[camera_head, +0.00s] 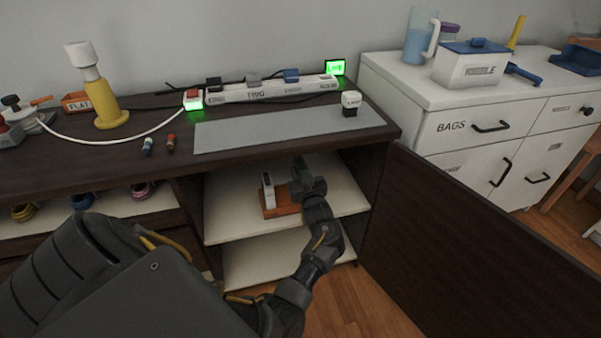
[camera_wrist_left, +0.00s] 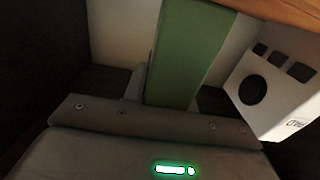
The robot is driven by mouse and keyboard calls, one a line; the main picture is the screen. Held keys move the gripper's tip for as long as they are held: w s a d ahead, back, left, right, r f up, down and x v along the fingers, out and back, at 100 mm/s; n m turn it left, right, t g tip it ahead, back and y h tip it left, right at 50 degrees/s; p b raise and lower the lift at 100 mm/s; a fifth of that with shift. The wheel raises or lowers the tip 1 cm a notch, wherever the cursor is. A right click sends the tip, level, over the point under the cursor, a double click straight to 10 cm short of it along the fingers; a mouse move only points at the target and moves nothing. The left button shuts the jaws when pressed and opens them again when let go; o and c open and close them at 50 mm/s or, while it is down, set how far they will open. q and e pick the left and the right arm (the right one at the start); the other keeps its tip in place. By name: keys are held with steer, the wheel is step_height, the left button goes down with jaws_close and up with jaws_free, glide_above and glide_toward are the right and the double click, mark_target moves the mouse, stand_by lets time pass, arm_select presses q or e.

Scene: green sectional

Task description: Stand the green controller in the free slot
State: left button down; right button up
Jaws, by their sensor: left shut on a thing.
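My left gripper (camera_head: 301,180) is inside the open cabinet, above its upper shelf. It is shut on the green controller (camera_wrist_left: 190,52), which fills the middle of the left wrist view. The gripper hides the controller in the head view. A wooden stand (camera_head: 270,212) sits on the shelf just left of and below the gripper. A white device (camera_head: 267,188) stands upright at the stand's left side; it also shows in the left wrist view (camera_wrist_left: 277,88), with dark round and square marks. I cannot tell whether the green controller touches the stand. My right gripper is out of view.
The upper shelf (camera_head: 232,228) is bare around the stand. The cabinet's top (camera_head: 100,165) lies above the gripper, with a grey mat (camera_head: 290,128) and a white power strip (camera_head: 270,91). A dark open door panel (camera_head: 470,250) stands at the right.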

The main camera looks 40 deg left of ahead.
arm_select(q)
steer(key=shift+f+b, duration=0.9)
steer(key=shift+f, duration=0.5)
steer(key=c, duration=1)
jaws_free()
steer(key=shift+c, duration=0.2)
steer(key=shift+r, duration=0.1)
